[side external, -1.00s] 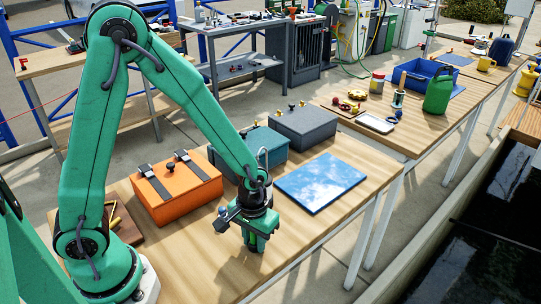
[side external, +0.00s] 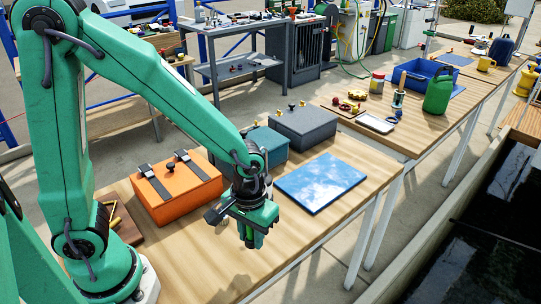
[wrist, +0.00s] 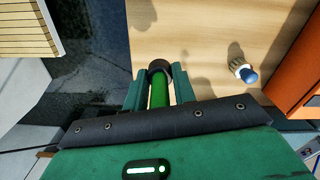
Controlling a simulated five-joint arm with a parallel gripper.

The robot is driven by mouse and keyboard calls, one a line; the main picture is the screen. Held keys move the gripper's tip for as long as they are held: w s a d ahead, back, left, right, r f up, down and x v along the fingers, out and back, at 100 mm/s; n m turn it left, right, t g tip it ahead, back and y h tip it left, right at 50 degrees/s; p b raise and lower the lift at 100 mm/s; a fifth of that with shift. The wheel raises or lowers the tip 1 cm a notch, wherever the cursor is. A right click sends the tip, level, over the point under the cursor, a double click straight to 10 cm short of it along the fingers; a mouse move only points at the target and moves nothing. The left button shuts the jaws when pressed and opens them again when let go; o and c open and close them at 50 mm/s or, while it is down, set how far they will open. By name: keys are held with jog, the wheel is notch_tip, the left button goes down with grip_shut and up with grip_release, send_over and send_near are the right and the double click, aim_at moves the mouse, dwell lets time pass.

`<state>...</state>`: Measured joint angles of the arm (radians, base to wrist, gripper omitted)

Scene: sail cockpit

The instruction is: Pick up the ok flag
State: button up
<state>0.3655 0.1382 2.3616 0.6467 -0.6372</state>
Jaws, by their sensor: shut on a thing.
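My gripper (wrist: 157,88) is shut on a slim green thing with a dark round end (wrist: 158,68), seen between the fingers in the wrist view. It appears to be the ok flag, but I see no lettering on it and most of it is hidden by the fingers. In the side view my gripper (side external: 252,236) points down over the wooden table (side external: 190,262), in front of the orange box (side external: 178,192) and left of the blue panel (side external: 322,183). The held thing is hard to make out there.
A small pale piece with a blue knob (wrist: 243,71) stands on the table to the right in the wrist view. A teal box (side external: 267,148) and a grey box (side external: 304,128) stand behind. The table's front is clear, with dark water (side external: 470,225) beyond its right edge.

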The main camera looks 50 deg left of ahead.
jog(key=s+d+r, duration=0.4)
jog(key=s+d, duration=0.1)
jog(key=shift+s+d+r, duration=0.25)
jog(key=shift+s+r, duration=0.15)
dwell(0.5)
